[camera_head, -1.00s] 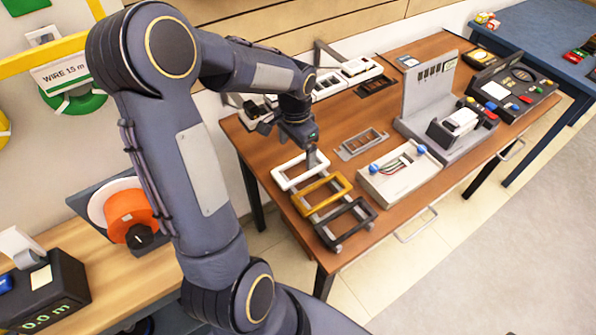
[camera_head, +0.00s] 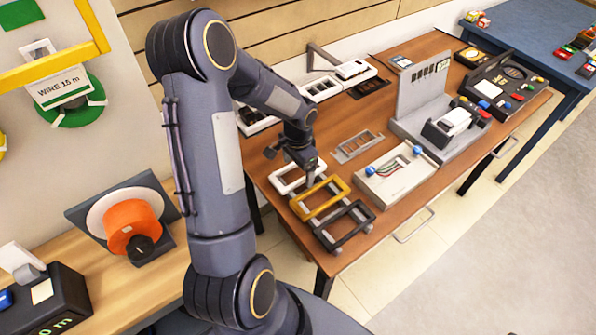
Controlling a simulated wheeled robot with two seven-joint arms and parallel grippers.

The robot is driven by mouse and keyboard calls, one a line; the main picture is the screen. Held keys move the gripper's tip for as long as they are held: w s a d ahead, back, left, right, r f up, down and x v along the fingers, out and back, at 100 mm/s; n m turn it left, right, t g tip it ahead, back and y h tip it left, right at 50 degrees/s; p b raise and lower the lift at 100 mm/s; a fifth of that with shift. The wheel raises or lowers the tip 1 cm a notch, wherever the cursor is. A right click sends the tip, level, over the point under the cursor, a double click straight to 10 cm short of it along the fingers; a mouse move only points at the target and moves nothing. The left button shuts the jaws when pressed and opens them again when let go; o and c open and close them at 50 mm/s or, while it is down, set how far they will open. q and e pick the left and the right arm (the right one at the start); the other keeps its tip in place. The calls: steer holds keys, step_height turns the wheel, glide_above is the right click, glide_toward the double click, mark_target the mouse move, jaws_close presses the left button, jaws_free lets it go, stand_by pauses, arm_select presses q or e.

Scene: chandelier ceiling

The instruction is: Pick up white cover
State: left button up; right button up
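The white cover (camera_head: 284,190) is a rectangular open frame at the near left of the wooden table. It lies in a row with a yellow frame (camera_head: 320,208) and a black frame (camera_head: 345,238). My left gripper (camera_head: 308,174) points down over the white cover's right part and hides some of it. Its fingers are small and dark here, so I cannot tell whether they are open or shut, or whether they touch the cover. My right gripper is out of view.
A grey slotted tray (camera_head: 358,146) and a white box with wires (camera_head: 394,178) lie right of the frames. A grey upright fixture (camera_head: 424,88) stands behind. An orange spool (camera_head: 133,226) stands on the left bench.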

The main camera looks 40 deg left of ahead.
arm_select(q)
steer(key=c, duration=0.9)
steer(key=shift+r, duration=0.1)
steer(key=shift+r, duration=0.55)
steer(key=w+d+r, duration=0.1)
steer(key=d+r, duration=0.3)
steer(key=w+d+r+b, duration=0.1)
steer(key=w+d+r, duration=0.1)
steer(key=d+r, duration=0.2)
steer(key=w+d+r+b, duration=0.1)
steer(key=w+d+r, duration=0.1)
steer(key=d, duration=0.3)
steer(key=shift+w+r, duration=0.2)
steer(key=shift+r, duration=0.7)
